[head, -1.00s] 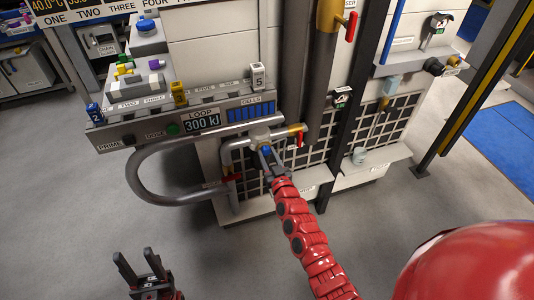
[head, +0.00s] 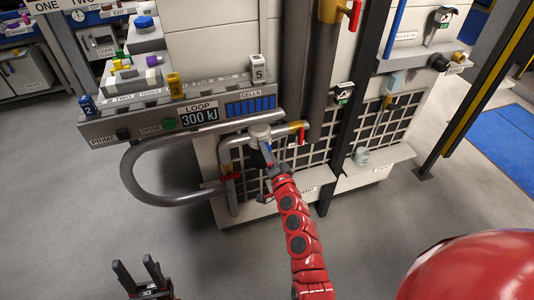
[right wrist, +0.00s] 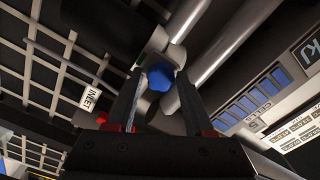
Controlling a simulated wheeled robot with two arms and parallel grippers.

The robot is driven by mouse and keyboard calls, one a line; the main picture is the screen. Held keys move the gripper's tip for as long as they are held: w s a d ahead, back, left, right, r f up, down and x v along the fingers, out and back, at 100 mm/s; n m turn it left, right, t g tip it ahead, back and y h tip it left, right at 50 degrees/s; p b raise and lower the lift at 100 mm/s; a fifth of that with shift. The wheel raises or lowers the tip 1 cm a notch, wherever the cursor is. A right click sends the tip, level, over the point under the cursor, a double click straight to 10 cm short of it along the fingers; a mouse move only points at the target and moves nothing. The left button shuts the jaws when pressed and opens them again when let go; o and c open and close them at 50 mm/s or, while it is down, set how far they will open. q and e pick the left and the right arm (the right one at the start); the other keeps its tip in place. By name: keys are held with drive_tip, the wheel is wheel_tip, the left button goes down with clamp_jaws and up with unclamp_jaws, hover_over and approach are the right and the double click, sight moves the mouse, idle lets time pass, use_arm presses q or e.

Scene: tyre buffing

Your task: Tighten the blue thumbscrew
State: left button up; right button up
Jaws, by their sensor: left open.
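The blue thumbscrew (right wrist: 160,77) sits on a grey pipe fitting and shows between the fingertips of my right gripper (right wrist: 158,88) in the right wrist view. The fingers stand apart on either side of it; a gap shows at the left finger, and contact at the right one is unclear. In the head view my right gripper (head: 264,153) is at the pipe joint below the loop display, and mostly hides the thumbscrew. My left gripper (head: 137,274) is open and empty above the floor at the bottom left.
A bent grey pipe (head: 128,172) loops out left of the joint. A red-handled valve (head: 301,134) is right of it, another red handle (head: 229,177) below. The floor at the left is clear.

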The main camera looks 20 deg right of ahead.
drive_tip(key=shift+o, duration=0.4)
drive_tip(key=s, duration=0.6)
drive_tip(key=shift+d, duration=0.15)
